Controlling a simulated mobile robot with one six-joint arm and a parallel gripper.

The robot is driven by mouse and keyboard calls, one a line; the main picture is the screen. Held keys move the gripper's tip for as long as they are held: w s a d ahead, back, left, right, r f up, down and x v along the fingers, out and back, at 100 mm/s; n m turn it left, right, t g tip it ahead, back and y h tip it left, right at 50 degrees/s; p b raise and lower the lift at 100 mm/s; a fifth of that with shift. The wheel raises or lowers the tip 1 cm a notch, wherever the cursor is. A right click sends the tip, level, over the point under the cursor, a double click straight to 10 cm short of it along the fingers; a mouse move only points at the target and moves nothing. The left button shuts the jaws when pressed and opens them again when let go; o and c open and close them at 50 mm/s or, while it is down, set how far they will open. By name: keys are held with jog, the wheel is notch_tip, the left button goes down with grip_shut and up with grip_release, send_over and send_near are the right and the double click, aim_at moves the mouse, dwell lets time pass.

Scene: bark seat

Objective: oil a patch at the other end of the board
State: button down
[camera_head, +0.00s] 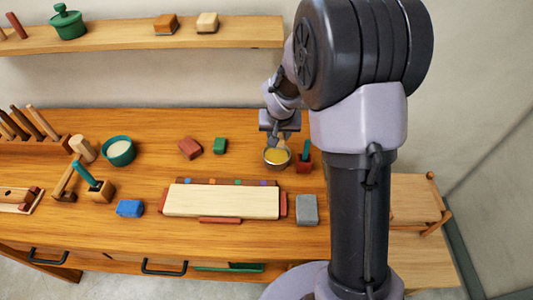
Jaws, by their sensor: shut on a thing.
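A pale wooden board (222,202) lies on the bench between red-brown end pieces, with a red-brown strip in front and a brown strip with coloured dots behind. A small dish of yellow oil (277,156) stands behind the board's right end. My gripper (282,137) is low over the dish, pointing down. It is shut on a small tool whose shape is mostly hidden by the fingers; I cannot tell whether the tool touches the oil. No oiled patch can be made out on the board.
A grey block (306,210) sits right of the board and a blue block (130,208) left of it. A red block with a teal handle (304,158) stands close right of the dish. Red (190,147) and green (220,145) blocks lie behind the board. A teal bowl (119,151) stands left.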

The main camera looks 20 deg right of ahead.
aim_at(277, 155)
jog(key=shift+w+d+r, duration=0.1)
jog(key=shift+w+d, duration=0.05)
jog(key=shift+w, duration=0.2)
jog(key=shift+f, duration=0.2)
jog(key=f+b, duration=0.4)
jog(key=f, duration=0.1)
jog(key=shift+s+a+f, duration=0.1)
jog(key=shift+a+f, duration=0.1)
jog(key=shift+f, duration=0.05)
jog(key=shift+f+b, duration=0.55)
jog(key=shift+b, duration=0.2)
dwell(1.5)
jog(key=shift+r, duration=0.1)
notch_tip(277, 155, up, 7)
jog(key=p, duration=0.5)
dwell(0.4)
